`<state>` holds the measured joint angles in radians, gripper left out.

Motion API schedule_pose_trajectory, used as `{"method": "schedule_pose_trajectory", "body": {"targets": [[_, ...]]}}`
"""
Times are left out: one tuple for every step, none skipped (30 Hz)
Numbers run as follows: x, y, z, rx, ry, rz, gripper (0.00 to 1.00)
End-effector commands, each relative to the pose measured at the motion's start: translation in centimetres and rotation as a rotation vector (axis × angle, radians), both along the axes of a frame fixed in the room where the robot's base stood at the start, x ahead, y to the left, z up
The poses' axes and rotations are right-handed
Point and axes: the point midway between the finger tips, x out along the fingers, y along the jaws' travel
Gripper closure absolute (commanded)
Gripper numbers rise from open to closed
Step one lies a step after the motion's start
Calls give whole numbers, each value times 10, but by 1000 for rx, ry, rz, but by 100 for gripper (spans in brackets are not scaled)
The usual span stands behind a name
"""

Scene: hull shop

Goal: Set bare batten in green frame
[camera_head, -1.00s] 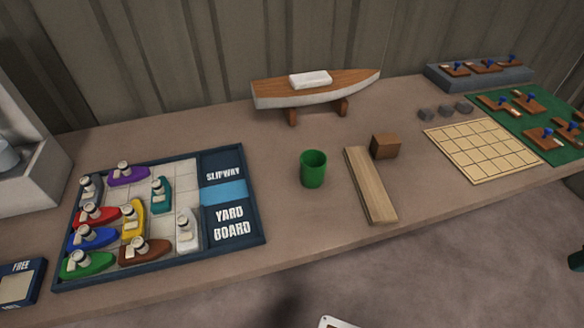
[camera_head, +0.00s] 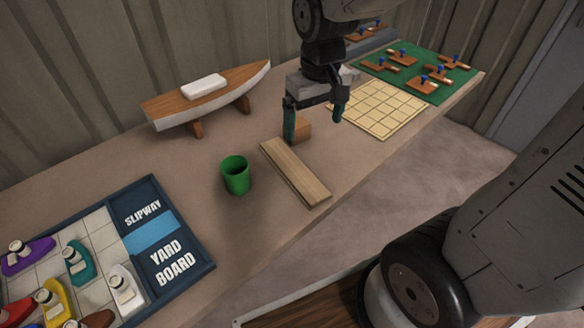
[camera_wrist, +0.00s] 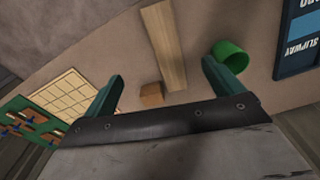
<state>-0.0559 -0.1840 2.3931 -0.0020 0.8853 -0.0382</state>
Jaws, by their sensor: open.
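A plain flat wooden batten (camera_head: 295,172) lies on the bench, right of the green cup and near the front edge. It also shows in the wrist view (camera_wrist: 163,45). No clear green frame shows; a green board (camera_head: 405,78) carries several small wooden pieces with blue knobs at the far right. It is partly in the wrist view (camera_wrist: 42,103). My gripper (camera_head: 314,130) is open and empty, above the bench around the small wooden block, beyond the batten's far end. In the wrist view its jaws (camera_wrist: 162,70) stand apart, with the batten and block seen between them.
A small wooden block (camera_head: 304,129) sits beneath my gripper. A green cup (camera_head: 236,175) stands left of the batten. A pale grid board (camera_head: 378,108) lies before the green board. A model hull (camera_head: 210,92) stands at the back. The yard board (camera_head: 165,250) with boats is at left.

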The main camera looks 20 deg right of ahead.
Motion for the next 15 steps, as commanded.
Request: {"method": "schedule_pose_trajectory", "body": {"targets": [[15,3,-18,-1,19,10,7],[24,4,-27,-1,22,16,7],[34,6,-40,-2,27,23,7],[41,7,-49,-1,32,27,7],[47,8,-57,-2,34,32,7],[55,10,-68,-2,37,38,7],[60,11,-76,-2,40,42,7],[64,12,-83,-2,42,45,7],[69,12,-91,-3,45,49,7],[72,13,-96,-3,44,52,7],[75,13,-100,-2,46,53,7],[77,14,-105,-2,47,55,7],[78,14,-108,-2,48,57,7],[80,14,-111,-2,48,57,7],[81,14,-115,-2,48,58,7]]}}
